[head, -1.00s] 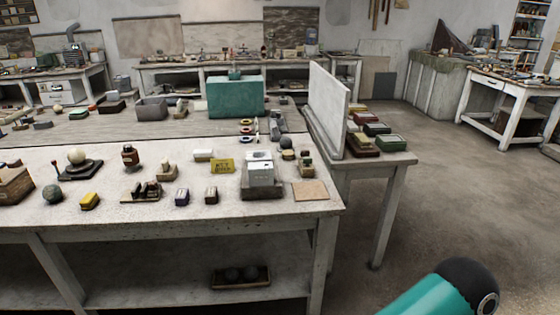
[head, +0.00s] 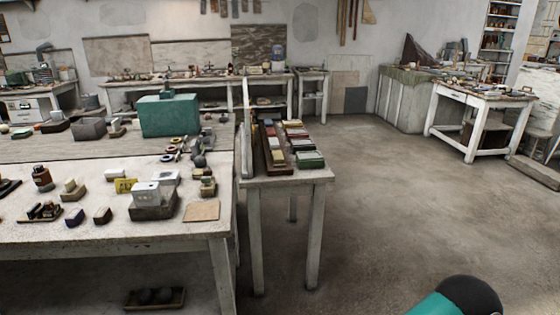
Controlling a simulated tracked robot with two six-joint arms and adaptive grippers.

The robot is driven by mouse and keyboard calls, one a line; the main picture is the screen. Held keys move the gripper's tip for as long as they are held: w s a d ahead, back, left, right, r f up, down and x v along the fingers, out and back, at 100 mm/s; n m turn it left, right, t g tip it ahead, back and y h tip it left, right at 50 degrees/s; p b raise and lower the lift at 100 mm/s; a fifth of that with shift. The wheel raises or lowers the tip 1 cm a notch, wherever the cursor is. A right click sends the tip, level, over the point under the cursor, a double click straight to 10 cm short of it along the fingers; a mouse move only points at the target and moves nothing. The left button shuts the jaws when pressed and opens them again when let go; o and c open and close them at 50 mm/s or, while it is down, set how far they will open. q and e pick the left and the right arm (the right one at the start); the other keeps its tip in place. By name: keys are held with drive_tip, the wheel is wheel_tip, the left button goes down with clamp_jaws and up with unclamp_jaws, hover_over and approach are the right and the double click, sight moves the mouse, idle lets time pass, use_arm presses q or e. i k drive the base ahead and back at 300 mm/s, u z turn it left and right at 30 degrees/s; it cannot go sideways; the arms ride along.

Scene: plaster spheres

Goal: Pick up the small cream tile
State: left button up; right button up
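A flat tan square tile (head: 202,211) lies at the near right corner of the long work table; I cannot tell if it is the small cream tile. A small whitish block (head: 115,174) lies further left, by a yellow sign. Several small coloured blocks or tiles (head: 294,134) sit in rows on the side table; a cream one cannot be made out for sure among them. Neither gripper is in view. Only a teal and black part of my arm shows at the lower right.
The long table (head: 150,238) holds many small objects and a teal box (head: 169,115). A shelf below holds a dark tray (head: 155,298). The floor (head: 400,200) to the right is open.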

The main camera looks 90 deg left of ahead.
sight(69, 183)
drive_tip(key=z, duration=0.4)
drive_tip(key=i, duration=0.4)
drive_tip(key=u, duration=2.7)
drive_tip(key=i, duration=0.35)
drive_tip(key=u, duration=2.3)
drive_tip(key=k, duration=0.4)
drive_tip(key=u, duration=0.6)
drive_tip(key=i, duration=1.45)
drive_tip(key=z, duration=0.45)
